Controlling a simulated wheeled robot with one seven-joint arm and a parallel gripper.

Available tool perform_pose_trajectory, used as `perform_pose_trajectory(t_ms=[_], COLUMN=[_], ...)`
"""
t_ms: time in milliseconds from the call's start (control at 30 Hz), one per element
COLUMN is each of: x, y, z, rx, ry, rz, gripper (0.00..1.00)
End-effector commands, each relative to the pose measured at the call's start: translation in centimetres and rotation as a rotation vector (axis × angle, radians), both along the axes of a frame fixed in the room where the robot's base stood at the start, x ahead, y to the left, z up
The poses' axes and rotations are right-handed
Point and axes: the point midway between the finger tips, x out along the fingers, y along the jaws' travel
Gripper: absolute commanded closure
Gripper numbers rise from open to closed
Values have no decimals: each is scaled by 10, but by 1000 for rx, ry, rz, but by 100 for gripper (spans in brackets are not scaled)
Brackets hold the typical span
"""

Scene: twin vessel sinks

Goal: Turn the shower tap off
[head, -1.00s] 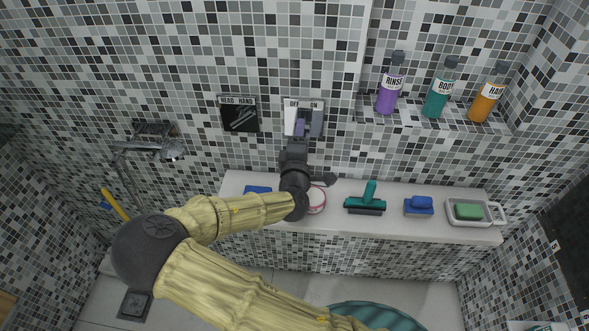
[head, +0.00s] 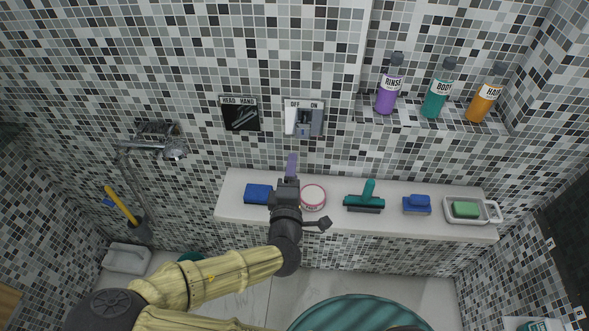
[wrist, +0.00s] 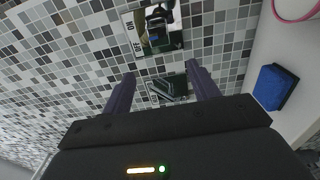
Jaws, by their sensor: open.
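The tap plate (head: 304,117) is on the tiled wall, labelled OFF at left and ON at right. Its grey lever (head: 305,124) sits around the middle to right of the plate, with a bare pale area on the OFF side. I cannot tell its exact setting. The plate also shows, turned, at the top of the wrist view (wrist: 153,26). My gripper (head: 291,163) is open and empty, below the plate and apart from it, above the ledge. In the wrist view its two purple fingers (wrist: 160,74) stand spread, with the HEAD/HAND plate seen between them.
The HEAD/HAND plate (head: 240,114) is left of the tap plate. A shower head (head: 175,149) hangs further left. The ledge (head: 335,222) below carries a blue sponge (head: 257,194), a round tin (head: 313,197) and a teal squeegee (head: 367,198). Bottles (head: 388,87) stand on the upper right shelf.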

Motion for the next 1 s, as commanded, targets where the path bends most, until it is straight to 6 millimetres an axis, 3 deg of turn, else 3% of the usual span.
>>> perform_pose_trajectory(t_ms=[533, 1000], x=[-16, -17], y=[-5, -6], z=[2, -1], rx=[-2, -1], ry=[2, 2], rz=[-5, -7], gripper=[40, 40])
